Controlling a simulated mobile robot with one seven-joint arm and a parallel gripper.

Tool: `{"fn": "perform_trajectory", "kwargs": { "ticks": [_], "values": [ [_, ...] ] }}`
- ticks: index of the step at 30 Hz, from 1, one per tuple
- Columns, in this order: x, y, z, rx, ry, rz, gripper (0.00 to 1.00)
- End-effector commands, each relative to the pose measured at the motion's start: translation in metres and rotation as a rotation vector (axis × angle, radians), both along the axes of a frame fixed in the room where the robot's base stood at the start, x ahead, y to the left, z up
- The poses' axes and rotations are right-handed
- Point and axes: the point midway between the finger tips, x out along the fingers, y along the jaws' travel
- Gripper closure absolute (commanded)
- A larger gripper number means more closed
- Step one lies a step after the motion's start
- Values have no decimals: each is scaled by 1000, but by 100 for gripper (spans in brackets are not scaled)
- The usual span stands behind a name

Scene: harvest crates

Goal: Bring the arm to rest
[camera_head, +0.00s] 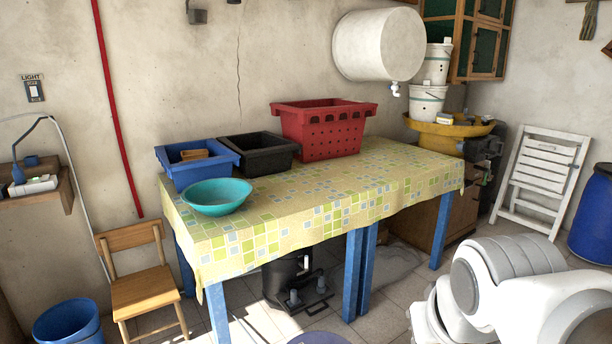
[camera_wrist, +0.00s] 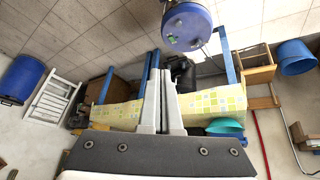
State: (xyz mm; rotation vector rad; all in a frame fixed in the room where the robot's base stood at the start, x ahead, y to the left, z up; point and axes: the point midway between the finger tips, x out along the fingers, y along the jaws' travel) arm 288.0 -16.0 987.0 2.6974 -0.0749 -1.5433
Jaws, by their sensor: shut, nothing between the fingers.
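My gripper (camera_wrist: 162,75) shows only in the wrist view, where its two pale fingers lie together, shut and empty. The fingers overlap the picture of the table and its patterned cloth but hold nothing. The wrist view looks from above with the room turned upside down. In the head view my white arm (camera_head: 520,285) is folded at the lower right, apart from the table; the gripper is outside that view.
A cloth-covered table (camera_head: 330,190) carries a blue crate (camera_head: 190,178), a black crate (camera_head: 262,168), a red crate (camera_head: 318,150) and a teal bowl (camera_head: 216,197). A wooden chair (camera_head: 144,292) stands left, a white folding chair (camera_head: 545,172) and blue barrel (camera_head: 597,220) right.

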Motion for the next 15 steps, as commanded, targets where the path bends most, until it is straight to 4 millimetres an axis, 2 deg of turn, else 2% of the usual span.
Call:
{"fn": "perform_trajectory", "kwargs": {
  "ticks": [1,4,6,15],
  "values": [
    [-16,6,0,17,7,8,100],
    [-46,18,-6,56,36,27,100],
    [-43,17,23,55,41,26,100],
    [-42,16,87,54,41,24,100]
  ]
}}
